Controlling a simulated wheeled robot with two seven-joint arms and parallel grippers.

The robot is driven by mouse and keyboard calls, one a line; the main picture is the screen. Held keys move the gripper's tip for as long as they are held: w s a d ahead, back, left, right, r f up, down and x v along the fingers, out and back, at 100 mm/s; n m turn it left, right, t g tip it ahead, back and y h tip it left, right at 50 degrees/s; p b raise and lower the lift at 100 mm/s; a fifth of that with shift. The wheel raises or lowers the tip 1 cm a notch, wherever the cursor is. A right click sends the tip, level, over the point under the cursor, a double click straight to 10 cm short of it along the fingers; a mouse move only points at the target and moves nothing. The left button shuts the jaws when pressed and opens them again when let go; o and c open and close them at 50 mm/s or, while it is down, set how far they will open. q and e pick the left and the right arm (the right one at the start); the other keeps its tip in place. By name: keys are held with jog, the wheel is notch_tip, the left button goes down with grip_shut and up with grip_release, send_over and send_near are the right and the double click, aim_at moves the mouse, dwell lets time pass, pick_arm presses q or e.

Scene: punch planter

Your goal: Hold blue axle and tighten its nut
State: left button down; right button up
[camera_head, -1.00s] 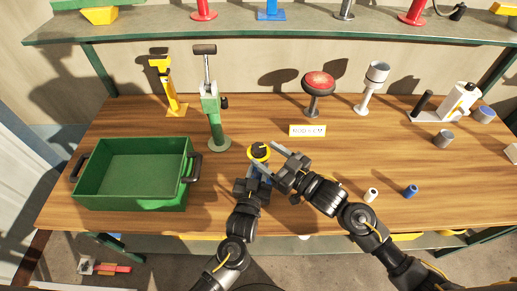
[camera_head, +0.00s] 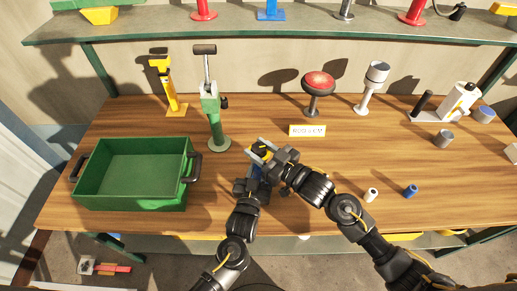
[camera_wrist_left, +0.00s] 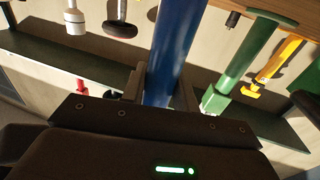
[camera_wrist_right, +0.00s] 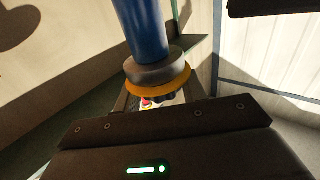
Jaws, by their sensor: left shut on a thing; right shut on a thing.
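The blue axle (camera_wrist_left: 178,50) stands between the fingers of my left gripper (camera_wrist_left: 165,88) in the left wrist view. In the head view its upper end is at the table's middle, mostly hidden by my grippers. The right wrist view shows the axle (camera_wrist_right: 143,28) with a grey disc (camera_wrist_right: 157,69) and an orange-yellow ring (camera_wrist_right: 160,88) on its end. The dark nut (camera_head: 261,147) is at the yellow ring's centre. My right gripper (camera_head: 265,152) is shut around this end, its fingers on both sides; the exact contact on the nut is partly hidden.
A green bin (camera_head: 130,192) is on the left. A green punch stand (camera_head: 217,130) and a yellow stand (camera_head: 170,85) rise behind. A small label sign (camera_head: 307,130), a red-topped stand (camera_head: 316,90) and small white (camera_head: 371,195) and blue (camera_head: 410,191) cylinders are to the right.

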jog(key=shift+m+t+h, duration=0.7)
jog(key=shift+t+h, duration=0.1)
jog(key=o, duration=1)
jog(key=shift+s+d, duration=0.1)
jog(key=v, duration=1.1)
jog(key=shift+s+d, duration=0.25)
jog(key=shift+d, duration=0.1)
